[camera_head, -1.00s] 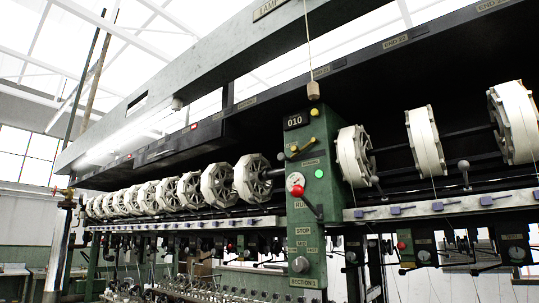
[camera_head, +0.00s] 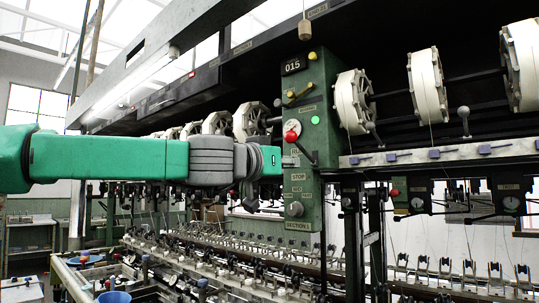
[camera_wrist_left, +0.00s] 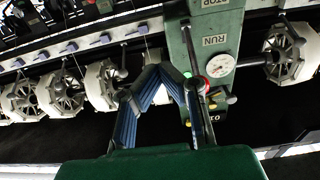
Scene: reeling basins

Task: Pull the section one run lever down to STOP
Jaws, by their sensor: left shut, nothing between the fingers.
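The green section one panel (camera_head: 300,215) carries RUN and STOP labels, and it shows upside down in the left wrist view (camera_wrist_left: 228,20). The run lever (camera_head: 305,153) is a dark rod with a red ball knob (camera_head: 291,137) at its upper end, near the RUN mark and above STOP. My left gripper (camera_head: 276,160) is shut and empty, just left of the panel and a little below the knob. In the left wrist view the knob (camera_wrist_left: 204,88) shows beside one of my blue-padded fingers; whether they touch I cannot tell. My right gripper is not in view.
A white gauge (camera_wrist_left: 220,65) sits close to the lever. White reels (camera_head: 353,102) flank the panel. A basin bench (camera_head: 240,255) runs below.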

